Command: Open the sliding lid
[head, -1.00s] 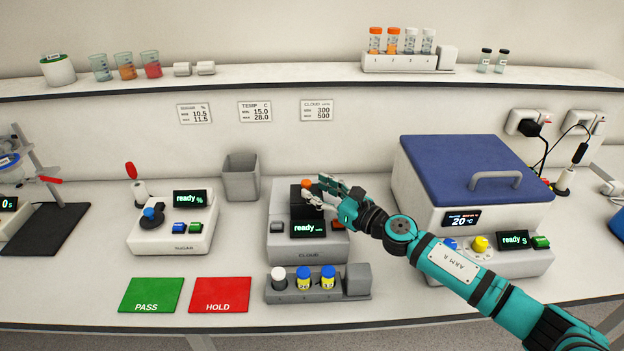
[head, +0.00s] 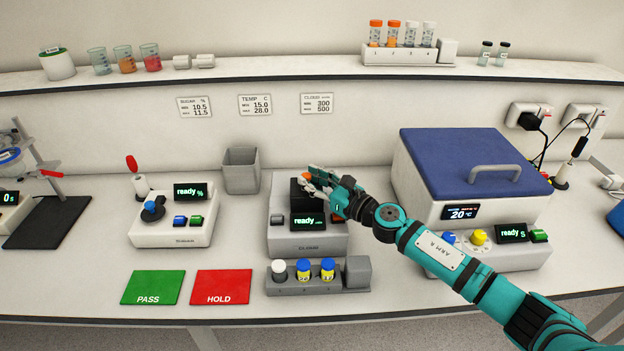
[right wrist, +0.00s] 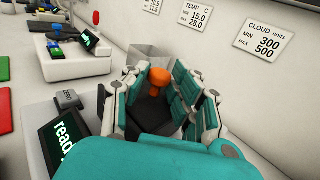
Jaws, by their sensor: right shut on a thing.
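The cloud meter (head: 310,243) is a grey box with a "ready" screen in the middle of the bench. On top is its black lid (head: 298,194) with an orange knob (head: 307,175). My right gripper (head: 312,178) reaches in from the right and is shut on the orange knob. In the right wrist view the knob (right wrist: 155,80) stands between the teal finger pads, with part of the dark lid (right wrist: 151,114) below it. The fingers hide much of the lid, so how far it is open cannot be told. My left gripper is not in view.
A vial rack (head: 318,291) with several capped vials stands in front of the meter. A grey bin (head: 241,172) is behind left. A blue-lidded box (head: 470,165) stands to the right, close to my arm. Green PASS (head: 153,287) and red HOLD (head: 221,286) mats lie front left.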

